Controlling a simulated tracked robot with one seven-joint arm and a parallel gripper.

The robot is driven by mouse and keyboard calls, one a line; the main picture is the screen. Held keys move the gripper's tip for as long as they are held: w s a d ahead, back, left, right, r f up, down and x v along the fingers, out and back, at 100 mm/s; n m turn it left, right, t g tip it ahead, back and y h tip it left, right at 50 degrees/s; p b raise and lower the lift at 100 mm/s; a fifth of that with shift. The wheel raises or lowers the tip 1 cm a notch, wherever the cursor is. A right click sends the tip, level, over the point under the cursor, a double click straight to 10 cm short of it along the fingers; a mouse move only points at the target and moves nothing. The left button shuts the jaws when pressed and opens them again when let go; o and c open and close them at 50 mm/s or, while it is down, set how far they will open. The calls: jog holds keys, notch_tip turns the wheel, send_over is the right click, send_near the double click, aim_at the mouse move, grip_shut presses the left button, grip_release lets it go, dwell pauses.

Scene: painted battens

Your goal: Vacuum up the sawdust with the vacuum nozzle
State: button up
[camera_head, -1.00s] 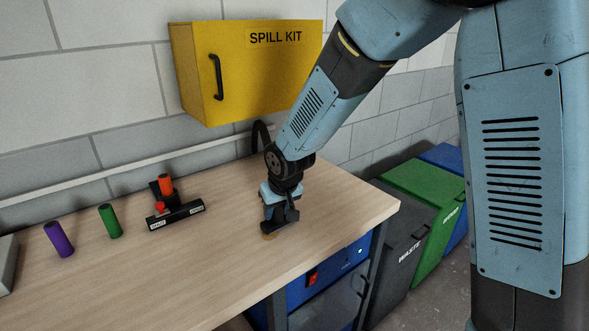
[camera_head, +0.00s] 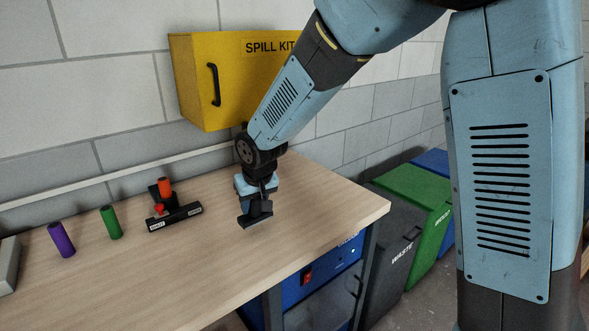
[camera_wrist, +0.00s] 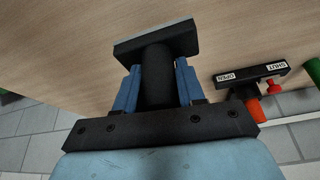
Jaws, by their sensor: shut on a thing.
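My gripper (camera_head: 257,198) is shut on the vacuum nozzle (camera_head: 256,219), above or on the bench near its right end. In the wrist view, the nozzle's dark round neck (camera_wrist: 157,78) stands between my blue fingers, and its wide flat head (camera_wrist: 156,39) points away from me. I cannot tell whether the head touches the wood. No sawdust shows in either current view; any under the nozzle or behind my arm is hidden.
A black fixture (camera_head: 175,217) with red parts and OPEN and SHUT labels is left of my gripper, beside a green cylinder (camera_head: 110,222) and purple cylinder (camera_head: 62,240). A yellow cabinet (camera_head: 198,85) hangs behind. The bench front (camera_head: 160,285) is clear. Bins (camera_head: 392,240) stand right.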

jog(key=shift+r, duration=1.75)
